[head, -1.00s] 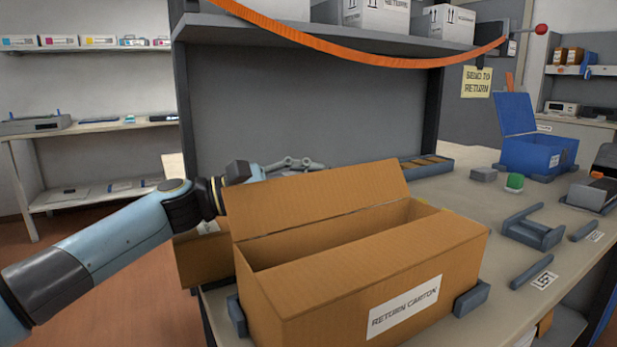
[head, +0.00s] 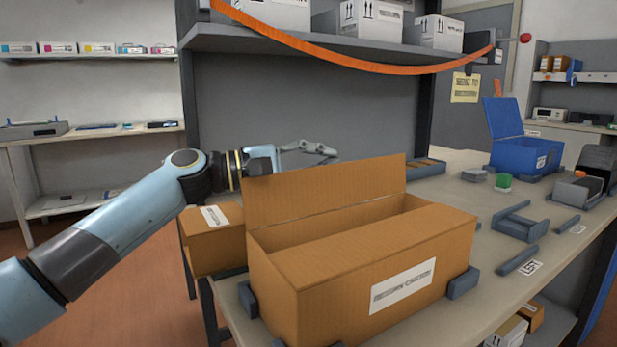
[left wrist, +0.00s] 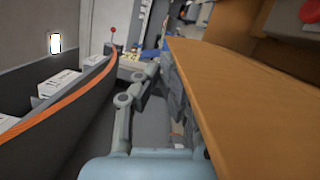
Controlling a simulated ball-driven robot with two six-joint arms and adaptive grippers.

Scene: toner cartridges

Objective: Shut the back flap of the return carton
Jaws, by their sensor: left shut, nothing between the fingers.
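The brown return carton (head: 360,308) stands on the table with its label facing me. Its back flap (head: 325,193) stands up, roughly upright, from the far edge. A front panel (head: 365,245) lies over the near part of the top. A gap between it and the back flap shows the inside. My left gripper (head: 330,154) is shut and empty behind the back flap, its fingers showing above the flap's top edge. In the left wrist view the brown flap (left wrist: 235,85) fills the right side, beside my left gripper (left wrist: 154,68). I cannot tell whether they touch. My right gripper is out of view.
Grey blocks (head: 462,283) sit against the carton's ends. A smaller brown box (head: 212,248) is at the left behind it. An orange strap (head: 350,65) hangs from the shelf above. A blue open bin (head: 515,153) and grey holders (head: 518,222) stand to the right.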

